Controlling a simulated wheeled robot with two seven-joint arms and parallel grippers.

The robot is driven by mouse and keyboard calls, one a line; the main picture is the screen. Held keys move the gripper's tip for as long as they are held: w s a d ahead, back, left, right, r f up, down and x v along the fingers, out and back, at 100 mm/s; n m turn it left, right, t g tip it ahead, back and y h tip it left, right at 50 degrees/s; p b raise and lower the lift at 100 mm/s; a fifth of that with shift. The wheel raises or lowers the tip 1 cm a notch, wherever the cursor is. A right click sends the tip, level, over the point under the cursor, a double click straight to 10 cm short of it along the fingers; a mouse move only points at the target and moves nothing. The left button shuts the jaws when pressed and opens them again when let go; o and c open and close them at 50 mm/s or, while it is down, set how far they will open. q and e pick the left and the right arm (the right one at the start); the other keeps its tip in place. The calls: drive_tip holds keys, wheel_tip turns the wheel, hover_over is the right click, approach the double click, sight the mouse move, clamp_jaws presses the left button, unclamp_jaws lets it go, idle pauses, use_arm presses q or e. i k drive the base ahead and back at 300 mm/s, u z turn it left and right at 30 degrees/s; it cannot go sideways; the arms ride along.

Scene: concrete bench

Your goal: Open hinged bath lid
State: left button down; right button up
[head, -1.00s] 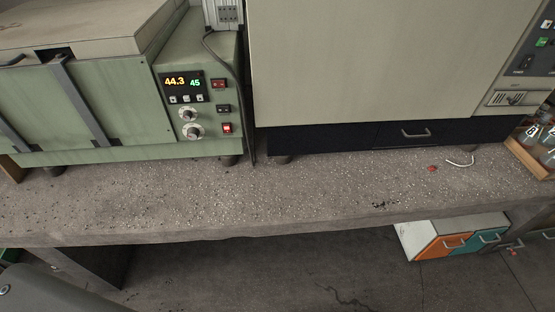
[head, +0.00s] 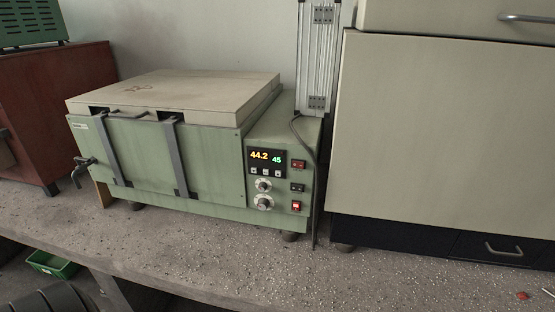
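A green water bath (head: 215,161) stands on the concrete bench, left of centre in the head view. Its flat beige lid (head: 175,92) lies shut on top, with a brownish stain on it. Two grey straps (head: 179,157) run down the bath's front. The control panel (head: 267,165) reads 44.2 and 45, with two knobs and several switches. The lid's hinges are not visible. Neither of my grippers is in view.
A tall beige cabinet (head: 430,136) stands close on the right. A metal column (head: 317,60) with a cable rises behind the panel. A red-brown box (head: 56,115) stands at left. A tap (head: 83,167) sticks out at the bath's left. The bench front (head: 190,262) is clear.

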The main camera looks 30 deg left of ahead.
sight(227, 102)
drive_tip(key=u, duration=3)
drive_tip(key=i, duration=0.5)
drive_tip(key=z, duration=2.4)
